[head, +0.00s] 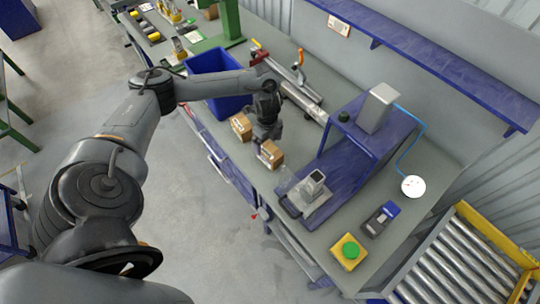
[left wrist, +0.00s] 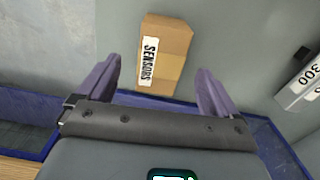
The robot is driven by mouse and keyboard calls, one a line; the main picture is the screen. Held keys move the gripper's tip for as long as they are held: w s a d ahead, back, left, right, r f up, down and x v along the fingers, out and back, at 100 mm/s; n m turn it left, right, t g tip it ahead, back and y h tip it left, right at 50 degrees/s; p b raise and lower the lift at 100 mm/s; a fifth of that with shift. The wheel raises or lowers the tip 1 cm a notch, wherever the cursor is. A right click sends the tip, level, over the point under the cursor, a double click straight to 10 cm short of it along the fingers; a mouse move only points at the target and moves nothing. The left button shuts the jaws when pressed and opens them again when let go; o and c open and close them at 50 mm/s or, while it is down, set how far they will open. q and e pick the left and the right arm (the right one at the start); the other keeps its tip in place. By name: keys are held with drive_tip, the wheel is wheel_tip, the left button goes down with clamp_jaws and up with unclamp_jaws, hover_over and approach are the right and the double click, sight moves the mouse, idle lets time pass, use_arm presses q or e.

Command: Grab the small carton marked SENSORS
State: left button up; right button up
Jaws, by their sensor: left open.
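The small carton marked SENSORS (left wrist: 172,50) is brown with a white label and shows between my left gripper's two fingers in the left wrist view. In the head view it appears to be the nearer of two brown cartons (head: 271,155), on the grey table near its front edge. My left gripper (head: 264,139) is over this carton, pointing down. Its fingers (left wrist: 152,76) are open and spread to either side of the carton's near part, with visible gaps on both sides. The frames do not show clearly how far the fingertips are above the table. My right gripper is not in view.
A second brown carton (head: 240,126) stands close by, towards the blue bin (head: 208,101). A blue stand (head: 345,165) with a grey device (head: 313,184) is on the right. A long metal bar (head: 303,99) lies behind, its end marked 300 in the wrist view (left wrist: 306,79).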

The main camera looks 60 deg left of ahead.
sight(269, 150)
use_arm(q)
drive_tip(key=shift+w+d+f, duration=0.1)
drive_tip(key=shift+d+f, duration=0.1)
drive_tip(key=shift+f, duration=1.25)
drive_tip(key=shift+w+d+f, duration=0.1)
drive_tip(key=shift+d+f, duration=0.05)
drive_tip(key=shift+f, duration=1.3)
drive_tip(key=c, duration=1.1)
